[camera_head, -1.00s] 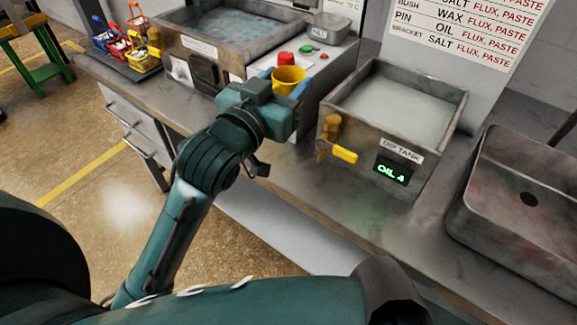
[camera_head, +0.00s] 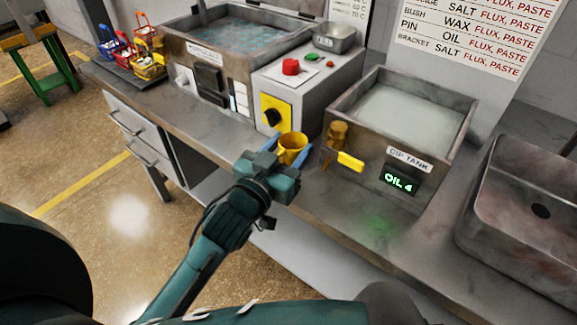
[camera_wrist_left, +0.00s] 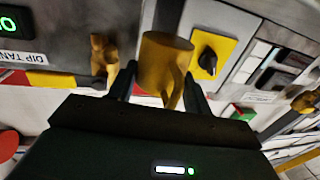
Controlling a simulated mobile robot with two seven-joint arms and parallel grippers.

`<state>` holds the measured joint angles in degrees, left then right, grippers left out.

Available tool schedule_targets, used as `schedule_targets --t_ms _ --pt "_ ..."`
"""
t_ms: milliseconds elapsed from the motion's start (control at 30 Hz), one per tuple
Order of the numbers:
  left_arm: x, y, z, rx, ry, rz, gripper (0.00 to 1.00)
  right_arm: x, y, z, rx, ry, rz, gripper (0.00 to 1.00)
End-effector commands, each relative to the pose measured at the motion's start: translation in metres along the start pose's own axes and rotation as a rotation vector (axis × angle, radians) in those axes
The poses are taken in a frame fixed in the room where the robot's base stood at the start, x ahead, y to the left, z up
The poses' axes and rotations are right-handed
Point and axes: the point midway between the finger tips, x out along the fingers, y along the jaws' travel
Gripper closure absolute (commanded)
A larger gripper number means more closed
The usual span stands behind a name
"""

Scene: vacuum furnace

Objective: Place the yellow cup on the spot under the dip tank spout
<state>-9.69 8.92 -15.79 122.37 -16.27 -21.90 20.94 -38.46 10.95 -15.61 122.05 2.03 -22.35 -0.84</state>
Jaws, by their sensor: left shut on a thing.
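The yellow cup (camera_head: 292,148) is held by my left gripper (camera_head: 283,163) in front of the bench, just left of the dip tank's spout. In the left wrist view the cup (camera_wrist_left: 165,62) sits between the two dark fingers of the gripper (camera_wrist_left: 160,85). The dip tank (camera_head: 372,176) stands on the bench with a grey bath inside and a display reading "OIL 4". Its brass spout (camera_head: 337,132) with a yellow lever (camera_head: 350,161) is on the front left. The spot under the spout cannot be made out. My right gripper is not in view.
A control box (camera_head: 300,85) with a red button and yellow switch plate stands left of the dip tank. A metal sink (camera_head: 520,200) is at the right. Small coloured baskets (camera_head: 148,62) stand at the far left.

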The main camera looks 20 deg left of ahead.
Motion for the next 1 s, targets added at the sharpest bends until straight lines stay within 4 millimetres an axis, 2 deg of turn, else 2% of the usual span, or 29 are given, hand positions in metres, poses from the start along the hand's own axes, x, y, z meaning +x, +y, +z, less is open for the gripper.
schedule_targets --t_ms 133,300,733,767,1000 --pt "0.0 0.0 0.026 -0.002 -0.005 -0.001 0.77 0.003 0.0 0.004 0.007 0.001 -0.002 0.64" --pt "0.0 0.0 0.043 -0.003 -0.002 -0.001 0.77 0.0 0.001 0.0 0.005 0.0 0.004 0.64" --pt "0.0 0.0 0.05 -0.001 0.0 0.0 0.77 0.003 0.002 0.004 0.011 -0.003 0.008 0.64" --pt "0.0 0.0 0.05 -0.001 -0.001 0.0 0.5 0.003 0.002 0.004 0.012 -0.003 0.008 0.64" --pt "0.0 0.0 0.049 -0.001 -0.001 0.0 0.3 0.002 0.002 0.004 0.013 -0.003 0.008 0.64"
